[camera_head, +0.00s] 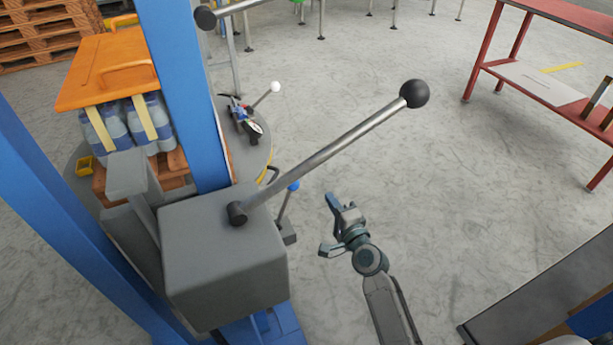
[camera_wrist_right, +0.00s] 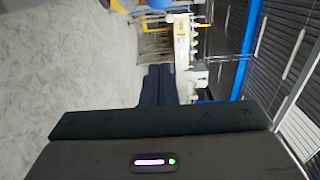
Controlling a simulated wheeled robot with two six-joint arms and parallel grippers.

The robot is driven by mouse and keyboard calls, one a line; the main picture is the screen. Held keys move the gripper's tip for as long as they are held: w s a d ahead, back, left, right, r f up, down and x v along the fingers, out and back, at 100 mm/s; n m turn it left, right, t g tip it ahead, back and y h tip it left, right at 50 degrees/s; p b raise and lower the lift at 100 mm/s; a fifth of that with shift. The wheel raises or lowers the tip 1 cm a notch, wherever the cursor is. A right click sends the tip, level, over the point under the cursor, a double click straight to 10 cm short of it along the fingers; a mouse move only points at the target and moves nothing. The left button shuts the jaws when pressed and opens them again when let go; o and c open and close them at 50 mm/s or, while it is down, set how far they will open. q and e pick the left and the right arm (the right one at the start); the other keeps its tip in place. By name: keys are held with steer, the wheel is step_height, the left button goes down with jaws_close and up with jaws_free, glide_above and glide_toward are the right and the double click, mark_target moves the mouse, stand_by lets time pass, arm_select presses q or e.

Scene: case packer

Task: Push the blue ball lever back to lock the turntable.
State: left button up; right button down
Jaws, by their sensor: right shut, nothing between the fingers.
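The blue ball (camera_head: 293,186) tops a short thin lever beside the grey box, in the head view. The lever stands near the edge of the grey round turntable (camera_head: 258,155), which is partly hidden by the blue post. My right gripper (camera_head: 336,222) is to the right of the lever, apart from it, with clear floor showing between them. Its fingers also show in the right wrist view (camera_wrist_right: 158,85), shut together and empty. A blue rounded shape is cut off at the top of that view; I cannot tell if it is the ball. My left gripper is out of view.
A grey box (camera_head: 225,265) carries a long steel lever with a black ball (camera_head: 414,93), reaching above and past my right gripper. A blue post (camera_head: 182,90) stands behind. Bottles (camera_head: 115,130) under an orange cover sit at left. A red table (camera_head: 540,75) is at right.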

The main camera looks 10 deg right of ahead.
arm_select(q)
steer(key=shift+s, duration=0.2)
arm_select(e)
steer(key=w+a, duration=0.5)
steer(key=w, duration=0.2)
steer(key=shift+w+a+r, duration=0.15)
steer(key=shift+w+a, duration=0.05)
steer(key=shift+a, duration=0.05)
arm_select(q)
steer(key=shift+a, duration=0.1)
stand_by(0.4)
